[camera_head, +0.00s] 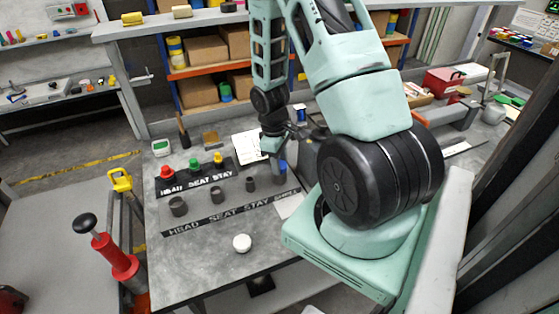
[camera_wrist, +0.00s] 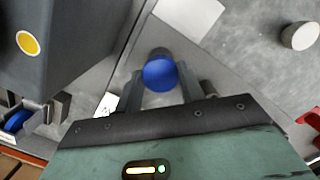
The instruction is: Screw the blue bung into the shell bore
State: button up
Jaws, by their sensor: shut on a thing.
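My gripper (camera_wrist: 160,84) is shut on the blue bung (camera_wrist: 158,74), with one finger on each side of it in the wrist view. A short dark cylinder (camera_wrist: 157,51) shows just beyond the bung, roughly in line with it. I cannot tell whether the bung is in a bore or just over it. In the head view the blue bung (camera_head: 282,165) shows below my gripper, at the right end of the row of dark cylinders; the arm partly hides this spot. The shell lettering (camera_head: 286,192) on the front strip is partly readable there.
Red (camera_head: 167,172), green (camera_head: 194,165) and yellow (camera_head: 218,158) bungs stand on the rear strip. Dark open cylinders (camera_head: 178,207) stand along the front strip. A white round cap (camera_head: 242,243) lies near the front. A dark box (camera_wrist: 50,45) stands close by my gripper.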

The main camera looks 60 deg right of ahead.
jog(key=m, duration=0.4)
jog(key=shift+m+y+p, duration=0.3)
jog(key=shift+m, duration=1)
jog(key=shift+m+y, duration=0.3)
jog(key=shift+m, duration=0.9)
jog(key=m, duration=0.4)
jog(key=shift+t, duration=0.3)
jog(key=shift+m, duration=0.3)
jog(key=m, duration=0.4)
jog(key=shift+m+t+y, duration=0.3)
